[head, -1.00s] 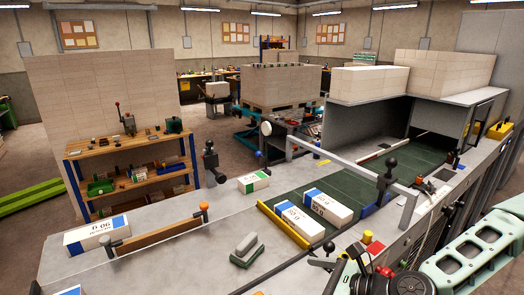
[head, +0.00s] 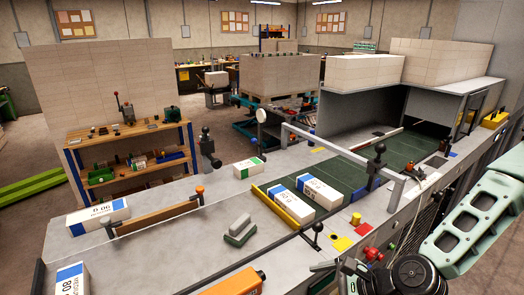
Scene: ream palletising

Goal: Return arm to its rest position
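My mint-green arm reaches in at the lower right of the head view, with a dark round joint near the bottom edge. No gripper fingers can be made out; what lies beyond the joint is cut off or hidden, so I cannot see whether anything is held. Two blue-and-white reams (head: 291,206) and (head: 320,191) lie side by side on the green belt (head: 345,172). A green-and-white ream (head: 249,167) lies on the grey bench behind them. Blue-labelled reams lie at the left (head: 98,217) and bottom left (head: 70,280).
A metal frame (head: 340,152) spans the belt. Black-knobbed posts and red and yellow controls stand near my arm. Wooden shelves (head: 130,135) stand behind.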

